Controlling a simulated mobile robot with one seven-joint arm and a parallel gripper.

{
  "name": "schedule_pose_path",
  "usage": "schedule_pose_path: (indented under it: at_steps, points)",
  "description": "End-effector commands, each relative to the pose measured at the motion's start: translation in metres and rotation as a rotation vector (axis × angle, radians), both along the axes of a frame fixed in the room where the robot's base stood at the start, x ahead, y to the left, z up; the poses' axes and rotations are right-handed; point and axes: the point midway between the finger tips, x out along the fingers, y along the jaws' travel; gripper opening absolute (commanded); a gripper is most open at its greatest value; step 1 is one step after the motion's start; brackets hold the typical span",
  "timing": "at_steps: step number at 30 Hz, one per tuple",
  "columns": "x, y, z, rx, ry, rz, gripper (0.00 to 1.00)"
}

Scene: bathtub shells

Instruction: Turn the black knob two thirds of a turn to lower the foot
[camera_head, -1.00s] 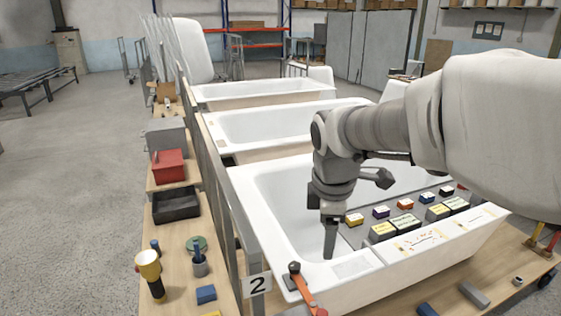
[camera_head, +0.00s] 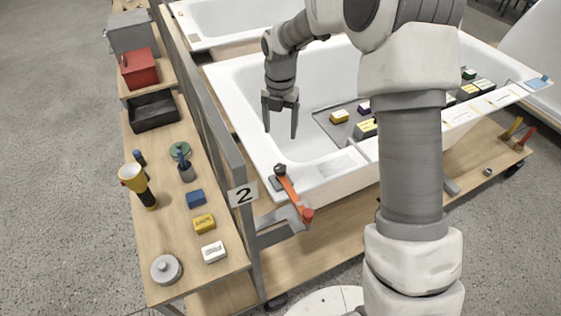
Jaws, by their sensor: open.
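A dark, knob-like part (camera_head: 280,170) sits at the upper end of an orange bar (camera_head: 292,192) on the near left corner of the white bathtub shell (camera_head: 322,190). The bar slants down over the rim to a red end. I cannot make out a separate foot. My gripper (camera_head: 280,133) points down with its two fingers apart and nothing between them. It appears above the left end of the tub, a little beyond the knob-like part in the picture. It touches nothing that I can see.
A grey rack of blocks (camera_head: 345,128) lies across the tub.

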Motion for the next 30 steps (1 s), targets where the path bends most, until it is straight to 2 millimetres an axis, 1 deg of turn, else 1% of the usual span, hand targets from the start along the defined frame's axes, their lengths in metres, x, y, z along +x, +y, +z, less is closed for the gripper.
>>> schedule_pose_path:
  at_steps: [1, 12, 18, 21, 24, 30]
  points:
    - [-0.002, 0.000, -0.012, -0.002, 0.006, 0.001, 0.76]
    - [-0.002, 0.000, -0.094, -0.001, 0.006, -0.002, 0.76]
    - [-0.001, 0.000, -0.128, -0.002, 0.004, -0.001, 0.76]
    - [-0.001, 0.000, -0.140, 0.000, 0.002, -0.001, 0.76]
    - [-0.001, 0.000, -0.146, -0.001, 0.001, -0.002, 0.76]
    - [0.000, 0.000, -0.149, 0.000, 0.000, -0.002, 0.76]
